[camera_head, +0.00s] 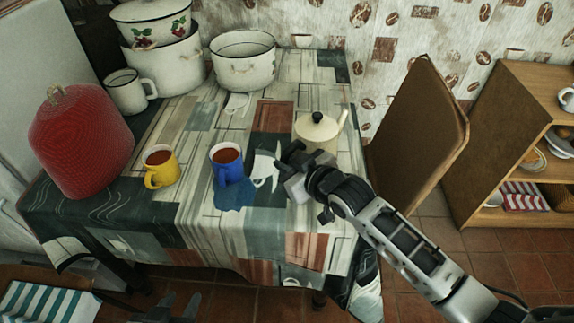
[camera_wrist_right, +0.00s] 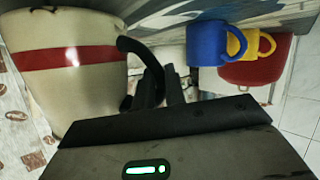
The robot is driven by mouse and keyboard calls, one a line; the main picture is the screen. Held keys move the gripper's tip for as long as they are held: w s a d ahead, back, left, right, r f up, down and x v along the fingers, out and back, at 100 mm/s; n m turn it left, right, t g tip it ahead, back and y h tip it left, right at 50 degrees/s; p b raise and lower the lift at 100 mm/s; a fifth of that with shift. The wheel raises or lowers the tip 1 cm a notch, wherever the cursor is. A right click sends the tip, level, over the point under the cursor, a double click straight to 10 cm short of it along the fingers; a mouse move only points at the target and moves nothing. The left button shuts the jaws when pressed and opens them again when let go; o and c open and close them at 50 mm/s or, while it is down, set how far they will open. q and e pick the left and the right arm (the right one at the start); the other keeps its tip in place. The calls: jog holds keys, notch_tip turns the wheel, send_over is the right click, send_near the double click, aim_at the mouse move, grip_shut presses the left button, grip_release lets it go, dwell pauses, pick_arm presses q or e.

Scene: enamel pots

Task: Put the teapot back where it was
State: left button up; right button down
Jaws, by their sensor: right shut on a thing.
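The cream teapot (camera_head: 316,131) with a black lid knob is at the right side of the table (camera_head: 262,260), its spout pointing right and away. In the right wrist view the teapot (camera_wrist_right: 95,85) fills the left side, with a red band and a black handle. My right gripper (camera_head: 292,170) is shut on the handle (camera_wrist_right: 130,60), at the teapot's near left side. The arm hides the lower part of the teapot, and I cannot tell whether its base touches the table. My left gripper (camera_head: 178,308) is dark and low at the bottom edge, away from the table objects; its opening is unclear.
A blue mug (camera_head: 227,165) stands left of my right gripper, with a yellow mug (camera_head: 160,167) further left. A chair (camera_head: 420,135) is right of the table.

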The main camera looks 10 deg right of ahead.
jog(key=shift+w+f, duration=0.1)
jog(key=shift+f, duration=0.05)
jog(key=c, duration=1.9)
grip_release()
jog(key=shift+f, duration=0.35)
jog(key=o, duration=0.4)
jog(key=shift+o, duration=0.2)
